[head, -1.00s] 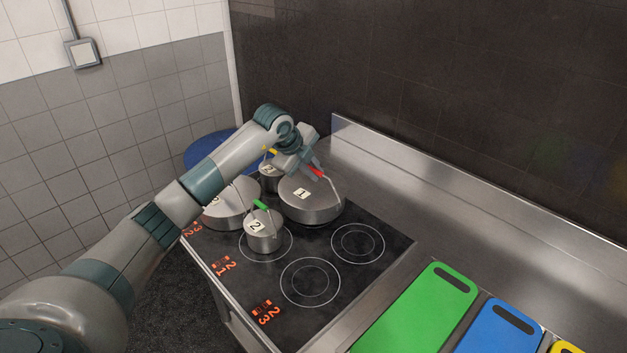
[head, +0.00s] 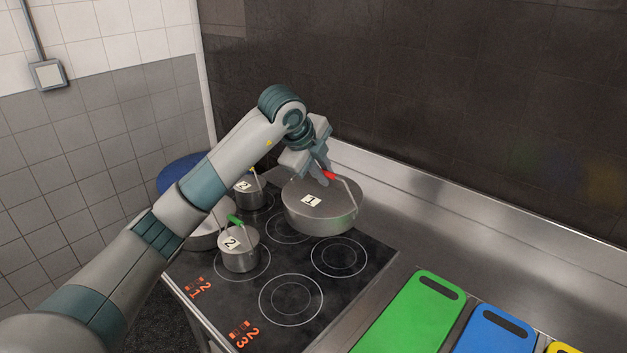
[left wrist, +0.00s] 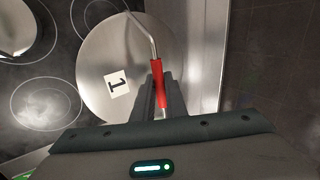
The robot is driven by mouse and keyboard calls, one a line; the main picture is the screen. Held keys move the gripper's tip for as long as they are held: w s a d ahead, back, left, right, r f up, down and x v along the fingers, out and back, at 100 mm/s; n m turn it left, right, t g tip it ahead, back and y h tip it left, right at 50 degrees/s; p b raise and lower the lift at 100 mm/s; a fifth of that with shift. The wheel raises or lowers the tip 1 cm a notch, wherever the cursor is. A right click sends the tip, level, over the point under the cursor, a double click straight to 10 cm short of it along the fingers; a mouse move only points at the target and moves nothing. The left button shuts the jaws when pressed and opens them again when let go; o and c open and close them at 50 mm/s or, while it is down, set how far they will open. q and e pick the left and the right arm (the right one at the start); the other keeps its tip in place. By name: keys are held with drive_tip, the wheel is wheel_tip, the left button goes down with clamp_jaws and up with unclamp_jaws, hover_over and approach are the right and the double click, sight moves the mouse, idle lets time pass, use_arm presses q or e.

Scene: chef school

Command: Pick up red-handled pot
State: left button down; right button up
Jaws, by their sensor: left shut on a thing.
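The red-handled pot (head: 321,207) is a wide silver pot with a lid labelled 1 and a raised bar handle with a red grip. In the head view it is at the far right of the cooktop and appears lifted above it. My left gripper (head: 325,172) is above the pot, shut on the red grip. In the left wrist view the fingers (left wrist: 160,95) close on both sides of the red handle (left wrist: 157,80), and the pot's lid (left wrist: 105,75) shows below. My right gripper is not in view.
A small green-handled pot labelled 2 (head: 239,250) stands on the black cooktop (head: 335,285). A yellow-handled pot (head: 248,190) and a wide pot (head: 208,236), partly hidden by my arm, stand nearby. A steel backsplash (head: 420,195) runs behind. Green (head: 410,315) and blue (head: 495,330) boards lie front right.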

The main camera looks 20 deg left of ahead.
use_arm(q)
drive_tip(key=shift+d+r, duration=0.2)
drive_tip(key=shift+r, duration=0.05)
idle(0.6)
